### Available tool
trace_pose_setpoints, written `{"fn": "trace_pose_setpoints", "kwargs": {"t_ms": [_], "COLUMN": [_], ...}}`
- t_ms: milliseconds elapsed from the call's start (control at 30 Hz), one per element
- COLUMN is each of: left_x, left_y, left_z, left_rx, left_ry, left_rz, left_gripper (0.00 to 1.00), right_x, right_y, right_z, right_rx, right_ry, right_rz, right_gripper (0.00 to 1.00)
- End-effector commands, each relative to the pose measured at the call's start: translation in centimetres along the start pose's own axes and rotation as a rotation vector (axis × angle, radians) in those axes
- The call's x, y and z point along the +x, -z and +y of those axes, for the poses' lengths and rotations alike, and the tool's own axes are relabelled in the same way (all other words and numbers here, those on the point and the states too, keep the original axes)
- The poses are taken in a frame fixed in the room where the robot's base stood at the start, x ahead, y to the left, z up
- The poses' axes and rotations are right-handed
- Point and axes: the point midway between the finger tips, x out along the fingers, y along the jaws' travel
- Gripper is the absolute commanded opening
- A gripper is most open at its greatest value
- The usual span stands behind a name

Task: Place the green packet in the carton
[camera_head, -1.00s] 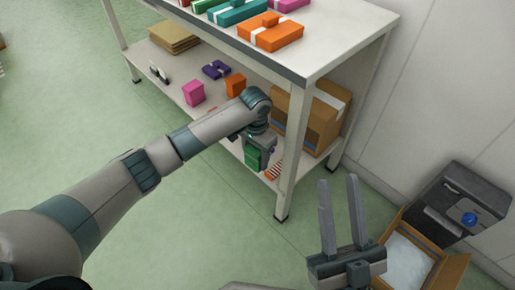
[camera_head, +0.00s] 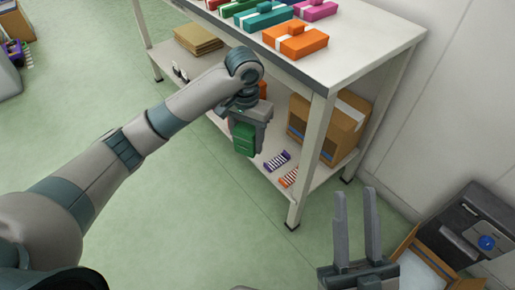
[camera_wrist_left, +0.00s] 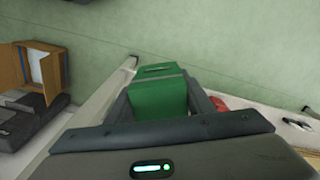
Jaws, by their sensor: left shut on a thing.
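The green packet (camera_head: 243,140) is held in my left gripper (camera_head: 250,125), in front of the lower shelf. In the left wrist view the green packet (camera_wrist_left: 158,97) sits between the two fingers. The open carton (camera_head: 408,243) with a white lining stands at the bottom right, partly cut off by the frame and partly behind my right gripper. The carton (camera_wrist_left: 14,72) also shows at the left of the left wrist view. My right gripper (camera_head: 356,195) is open and empty, its fingers pointing up, to the left of the carton.
A white table (camera_head: 400,45) carries several coloured packets. Its lower shelf (camera_head: 322,178) holds a closed cardboard box (camera_head: 348,125), a purple striped item (camera_head: 277,161) and an orange striped item (camera_head: 288,177). A black machine (camera_head: 470,220) stands beside the carton.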

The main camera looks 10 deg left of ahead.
Motion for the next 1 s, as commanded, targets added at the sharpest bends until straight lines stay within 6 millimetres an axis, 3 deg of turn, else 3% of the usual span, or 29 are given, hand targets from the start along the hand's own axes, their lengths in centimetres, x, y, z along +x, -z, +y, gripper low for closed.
{"fn": "trace_pose_setpoints", "kwargs": {"t_ms": [433,1000], "left_x": [-11.0,-10.7], "left_y": [-4.1,-4.1], "left_z": [-4.4,-4.1], "left_rx": [-0.245,-0.243], "left_ry": [0.004,-0.001], "left_rz": [0.006,-0.001], "left_gripper": [0.25,0.25], "right_x": [0.0,0.0], "right_y": [0.0,0.0], "right_z": [0.0,0.0], "right_rx": [0.0,0.0], "right_ry": [0.0,0.0], "right_rz": [0.0,0.0], "right_gripper": [0.31,0.31]}}
